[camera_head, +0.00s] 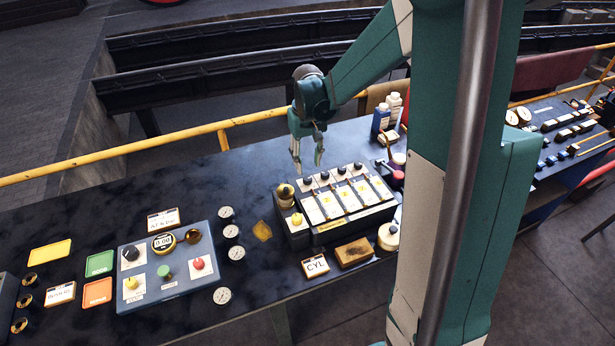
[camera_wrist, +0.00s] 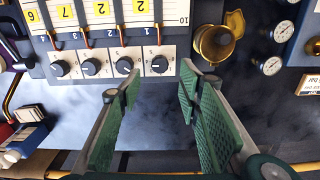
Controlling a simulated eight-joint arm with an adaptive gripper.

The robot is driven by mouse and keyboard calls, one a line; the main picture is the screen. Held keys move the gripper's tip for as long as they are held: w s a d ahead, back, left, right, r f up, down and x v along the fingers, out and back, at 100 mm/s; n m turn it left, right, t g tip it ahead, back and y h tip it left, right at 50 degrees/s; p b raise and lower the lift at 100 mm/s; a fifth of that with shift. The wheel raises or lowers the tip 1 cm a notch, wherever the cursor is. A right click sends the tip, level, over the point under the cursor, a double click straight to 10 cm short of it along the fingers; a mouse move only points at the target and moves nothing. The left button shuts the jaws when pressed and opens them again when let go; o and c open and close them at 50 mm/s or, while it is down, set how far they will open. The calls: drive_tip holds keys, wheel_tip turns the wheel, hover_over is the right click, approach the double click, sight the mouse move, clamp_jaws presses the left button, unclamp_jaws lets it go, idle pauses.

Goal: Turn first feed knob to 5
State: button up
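The feed unit is a dark box with a row of black feed knobs along its back edge. The end knob, beside the tag that seems to read 1, is at the left in the head view (camera_head: 308,180) and at the right in the wrist view (camera_wrist: 159,64). Its pointer setting is too small to read surely. My gripper (camera_head: 308,166) is open and empty, pointing down above the table just behind this end of the row. In the wrist view my gripper's fingers (camera_wrist: 155,88) are spread wide, their tips near the end knob and apart from it.
A brass cup (camera_wrist: 214,42) stands close beside the end knob, with a yellow knob (camera_head: 297,219) nearby. Several gauges (camera_head: 231,232) and a blue-grey control panel (camera_head: 165,268) lie left. Bottles (camera_head: 381,118) stand behind right.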

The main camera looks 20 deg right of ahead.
sight(308, 178)
drive_tip(key=shift+f, duration=3.85)
drive_tip(key=c, duration=0.9)
